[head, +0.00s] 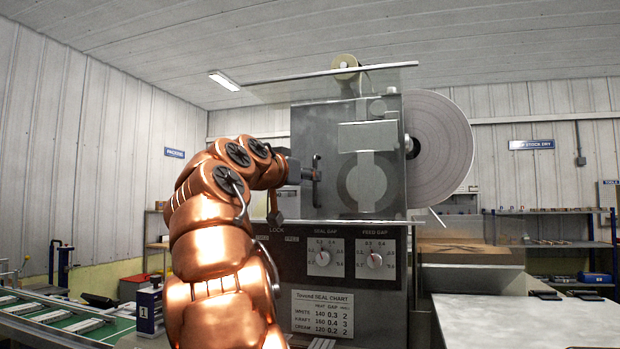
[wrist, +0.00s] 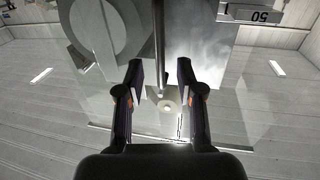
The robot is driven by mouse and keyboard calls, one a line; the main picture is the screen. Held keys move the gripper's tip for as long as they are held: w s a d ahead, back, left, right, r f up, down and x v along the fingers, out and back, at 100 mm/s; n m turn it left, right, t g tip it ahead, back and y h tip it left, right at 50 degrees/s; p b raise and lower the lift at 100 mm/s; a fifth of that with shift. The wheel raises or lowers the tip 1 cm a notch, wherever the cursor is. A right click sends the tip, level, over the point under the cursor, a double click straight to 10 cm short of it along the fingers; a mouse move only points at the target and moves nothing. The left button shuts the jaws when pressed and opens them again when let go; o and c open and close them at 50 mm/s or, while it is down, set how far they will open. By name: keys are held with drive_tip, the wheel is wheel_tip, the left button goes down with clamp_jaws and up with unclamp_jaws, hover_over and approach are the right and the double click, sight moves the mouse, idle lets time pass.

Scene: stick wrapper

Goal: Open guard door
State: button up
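The guard door (head: 375,105) is a large clear panel with pale top and bottom edges, in front of the grey machine face. It appears to cover the face; I cannot tell whether it is slightly ajar. A dark upright handle (head: 317,181) is on its left part. My gripper (head: 301,173) is at the handle's left side in the head view, its fingers partly hidden by its own body. In the wrist view, my gripper (wrist: 158,78) is open, with a dark bar (wrist: 158,35), apparently the handle, running between the fingertips. Gaps show on both sides of it.
A large paper reel (head: 439,150) is at the machine's right. Two gap dials (head: 375,261) and a seal chart (head: 322,312) are below the door. A pale table (head: 530,318) stands at right, a green conveyor (head: 75,322) at left.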

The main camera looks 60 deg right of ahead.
drive_tip(key=a, duration=0.7)
drive_tip(key=shift+s, duration=0.3)
idle(0.5)
drive_tip(key=a+f+n+t+y+p, duration=0.1)
drive_tip(key=a+f+n+y+p, duration=0.55)
drive_tip(key=f, duration=0.85)
drive_tip(key=a+f+n+y+p, duration=0.1)
drive_tip(key=a+f+n+y, duration=0.3)
drive_tip(key=a+f, duration=0.8)
drive_tip(key=s+a+f+n+g+y+p, duration=0.4)
drive_tip(key=s+a+f+n+y, duration=0.2)
drive_tip(key=s+a+f, duration=1.2)
wheel_tip(320, 180, down, 3)
drive_tip(key=shift+s+a+f+y, duration=0.15)
drive_tip(key=shift+s+a+y, duration=0.1)
drive_tip(key=shift+a+y, duration=0.55)
drive_tip(key=shift+s+n, duration=0.1)
drive_tip(key=shift+n, duration=0.15)
